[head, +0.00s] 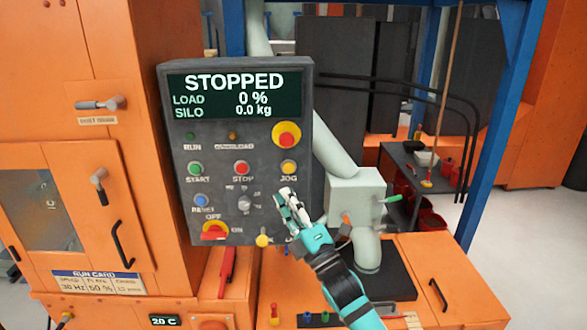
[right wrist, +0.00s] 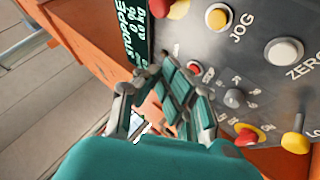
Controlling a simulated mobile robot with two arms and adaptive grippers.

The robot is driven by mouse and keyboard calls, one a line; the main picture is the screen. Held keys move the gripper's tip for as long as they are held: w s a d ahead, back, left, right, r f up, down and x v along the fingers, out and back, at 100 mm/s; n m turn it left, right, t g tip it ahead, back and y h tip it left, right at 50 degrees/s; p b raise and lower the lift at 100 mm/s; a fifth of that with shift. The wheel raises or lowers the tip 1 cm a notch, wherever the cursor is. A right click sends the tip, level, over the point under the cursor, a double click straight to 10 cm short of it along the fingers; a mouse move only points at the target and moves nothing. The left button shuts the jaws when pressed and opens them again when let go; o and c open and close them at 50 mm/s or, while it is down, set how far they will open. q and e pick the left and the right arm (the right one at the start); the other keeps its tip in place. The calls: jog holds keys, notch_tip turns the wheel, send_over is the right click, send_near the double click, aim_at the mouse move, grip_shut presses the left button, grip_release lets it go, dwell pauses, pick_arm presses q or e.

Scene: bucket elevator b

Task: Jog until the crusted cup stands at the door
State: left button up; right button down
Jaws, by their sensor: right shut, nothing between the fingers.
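The yellow JOG button (head: 289,167) is on the grey control panel (head: 222,150); it also shows in the right wrist view (right wrist: 217,17). The panel's display (head: 236,96) reads STOPPED, load 0 %, silo 0.0 kg. My right gripper (head: 285,203) is shut and empty in front of the panel's lower right, below the JOG button. Its fingers also show in the right wrist view (right wrist: 163,88). The orange door (head: 95,190) with a dark window (head: 38,210) is at the left and looks closed. I cannot make out the crusted cup. My left gripper is not in view.
A red emergency stop (head: 286,134) sits above JOG; STOP (head: 241,168) and START (head: 195,168) are to its left. A white ZERO button (right wrist: 284,52) shows in the right wrist view. A red-handled OFF/ON switch (head: 214,232) is at the panel's lower left.

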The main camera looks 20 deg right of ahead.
aim_at(289, 168)
jog(key=shift+w+a, duration=0.1)
jog(key=shift+w+d+b, duration=0.4)
jog(key=shift+w+b, duration=0.35)
jog(key=shift+w, duration=0.65)
jog(key=shift+w+d+b, duration=0.45)
jog(key=shift+w+b, duration=0.3)
jog(key=shift+w, duration=0.7)
jog(key=shift+w+d+b, duration=0.4)
jog(key=shift+w+b, duration=0.35)
jog(key=shift+w, duration=0.65)
jog(key=shift+w+d+b, duration=0.1)
jog(key=shift+w+b, duration=0.15)
jog(key=shift+b, duration=0.15)
jog(key=shift+w, duration=0.15)
